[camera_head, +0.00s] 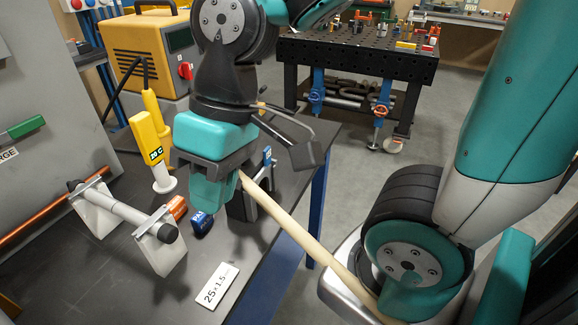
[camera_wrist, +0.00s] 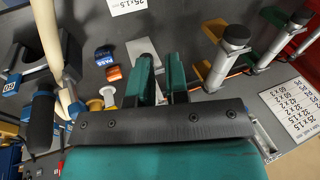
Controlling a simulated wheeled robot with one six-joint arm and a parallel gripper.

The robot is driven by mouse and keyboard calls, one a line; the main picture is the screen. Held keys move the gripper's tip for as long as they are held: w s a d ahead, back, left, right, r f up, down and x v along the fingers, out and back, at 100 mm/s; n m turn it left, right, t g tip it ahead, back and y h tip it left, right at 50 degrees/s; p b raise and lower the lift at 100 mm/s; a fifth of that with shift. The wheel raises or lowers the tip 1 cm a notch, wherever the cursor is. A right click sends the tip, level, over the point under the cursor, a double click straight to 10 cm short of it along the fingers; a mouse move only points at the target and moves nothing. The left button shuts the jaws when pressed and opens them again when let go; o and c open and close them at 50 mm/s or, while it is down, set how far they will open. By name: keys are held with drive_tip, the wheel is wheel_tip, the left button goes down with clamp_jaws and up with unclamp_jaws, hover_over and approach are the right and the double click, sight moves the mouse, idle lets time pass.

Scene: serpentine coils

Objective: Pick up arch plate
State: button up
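I cannot pick out the arch plate with certainty. In the wrist view a pale grey plate (camera_wrist: 143,48) lies past my left finger, partly hidden. It may be the arch plate or part of the white stand (camera_head: 163,248) in the head view. My gripper (camera_head: 212,190) points down above the dark bench, behind and right of that stand. In the wrist view my gripper's two green fingers (camera_wrist: 161,78) are apart with a narrow gap. Nothing is clearly held between them. The area right under the fingertips is hidden in the head view.
A yellow gauge (camera_head: 147,138) stands behind. A pale rod (camera_head: 300,235) slants past my gripper. A white label (camera_head: 217,286) lies on bare bench (camera_head: 205,260).

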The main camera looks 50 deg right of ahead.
drive_tip(key=w+d+r+m+p, duration=0.4)
drive_tip(key=w+d+r+m, duration=0.1)
drive_tip(key=w+d+m, duration=0.3)
drive_tip(key=w+d+m+g+p, duration=0.1)
drive_tip(key=w+d+m+p, duration=0.3)
drive_tip(key=d, duration=0.4)
drive_tip(key=w+d+m+p, duration=0.1)
drive_tip(key=w+d+m, duration=0.4)
drive_tip(key=d, duration=0.4)
drive_tip(key=m+p, duration=0.2)
hover_over(266, 150)
drive_tip(key=w+d, duration=0.1)
drive_tip(key=d, duration=0.1)
wheel_tip(266, 150, down, 10)
drive_tip(key=shift+p+x, duration=0.85)
drive_tip(key=shift+x, duration=2.15)
drive_tip(key=shift+s+d, duration=0.1)
drive_tip(key=shift+s, duration=0.05)
clamp_jaws()
